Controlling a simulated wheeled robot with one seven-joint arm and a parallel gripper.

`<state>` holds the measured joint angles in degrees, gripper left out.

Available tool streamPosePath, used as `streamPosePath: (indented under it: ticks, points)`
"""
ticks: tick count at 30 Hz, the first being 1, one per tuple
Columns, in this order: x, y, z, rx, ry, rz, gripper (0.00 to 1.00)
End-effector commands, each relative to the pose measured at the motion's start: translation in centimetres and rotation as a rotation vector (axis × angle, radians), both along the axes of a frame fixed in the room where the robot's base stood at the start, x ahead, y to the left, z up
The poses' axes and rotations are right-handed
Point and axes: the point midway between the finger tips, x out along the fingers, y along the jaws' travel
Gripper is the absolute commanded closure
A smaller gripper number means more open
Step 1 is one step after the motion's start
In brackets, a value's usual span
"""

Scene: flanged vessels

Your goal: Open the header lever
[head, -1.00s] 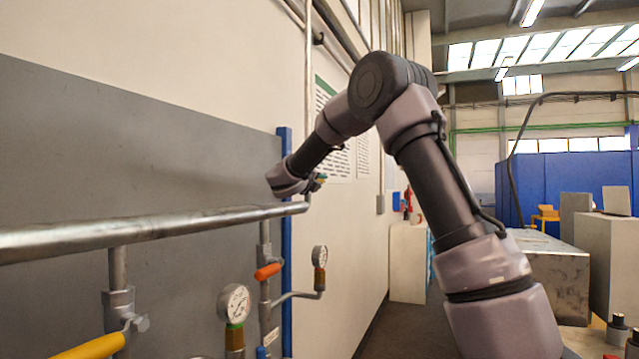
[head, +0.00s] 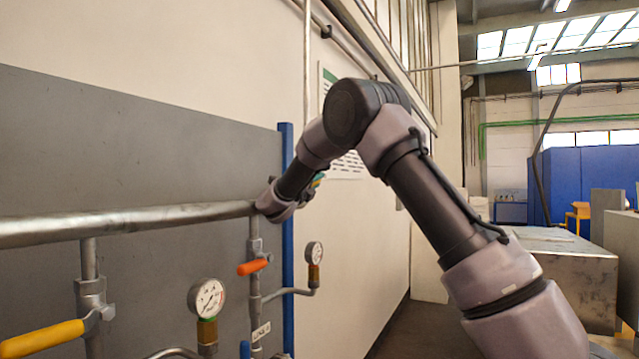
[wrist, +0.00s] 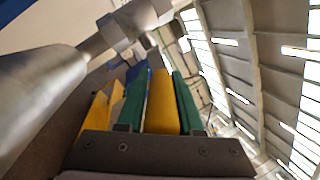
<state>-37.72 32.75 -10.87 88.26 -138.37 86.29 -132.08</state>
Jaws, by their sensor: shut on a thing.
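My gripper (wrist: 158,75) is shut on a yellow lever handle (wrist: 162,102), which lies between its two green fingers in the wrist view. A metal valve fitting (wrist: 135,22) and a thick grey pipe (wrist: 40,95) are just beyond and to the left. In the head view my gripper (head: 316,182) is at the right end of the horizontal header pipe (head: 130,220). My wrist hides most of the fingers and the held lever there, so the lever's angle is unclear.
Below the header pipe are a yellow-handled valve (head: 45,338), an orange lever (head: 253,267) and two gauges, a nearer one (head: 207,298) and a farther one (head: 314,252). A blue post (head: 287,240) stands behind the pipe's end. Metal cabinets (head: 560,265) stand at right.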

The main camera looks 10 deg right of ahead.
Motion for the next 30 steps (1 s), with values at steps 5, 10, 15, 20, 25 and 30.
streamPosePath:
  ticks: [5, 10, 15, 20, 25, 30]
  points:
    - [0.0, -0.1, 0.5, 0.001, -0.009, 0.002, 0.38]
    - [0.0, 0.0, 0.3, 0.001, -0.005, 0.001, 0.38]
    - [-0.5, 0.4, 0.1, 0.001, -0.003, 0.003, 0.38]
    - [-2.7, 1.9, -0.5, 0.001, -0.004, 0.005, 0.38]
    - [-6.1, 4.2, -0.9, 0.001, -0.007, 0.007, 0.38]
    - [-9.6, 6.5, -0.9, 0.001, -0.007, 0.006, 0.38]
